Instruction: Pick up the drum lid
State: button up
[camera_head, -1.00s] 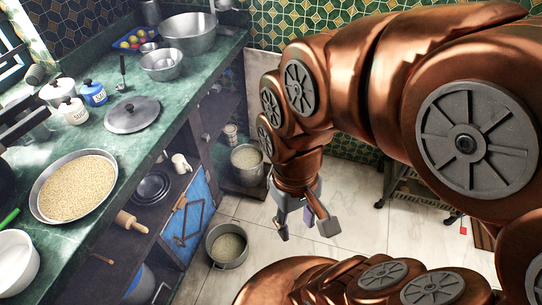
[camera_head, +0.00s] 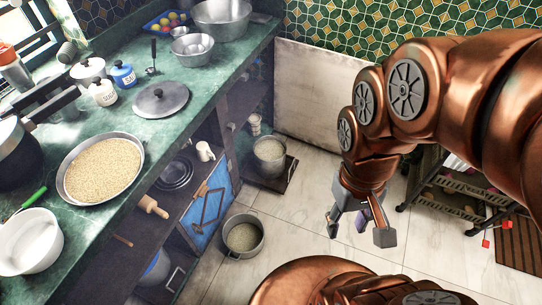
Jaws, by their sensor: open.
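A flat round grey lid (camera_head: 160,100) with a dark knob lies on the green counter (camera_head: 205,82), and I take it as the drum lid. It lies flat and is fully visible. My gripper (camera_head: 359,231) is open and empty. It points down over the tiled floor, well to the right of the counter and apart from the lid.
A pan of grain (camera_head: 103,168) and a white bowl (camera_head: 30,241) stand on the counter nearer me. White (camera_head: 103,93) and blue (camera_head: 123,75) jars stand left of the lid. A metal pot (camera_head: 243,236) stands on the floor between counter and gripper.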

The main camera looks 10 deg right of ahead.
aim_at(158, 100)
jog(key=z, duration=0.25)
jog(key=i, duration=0.75)
jog(key=u, duration=2.8)
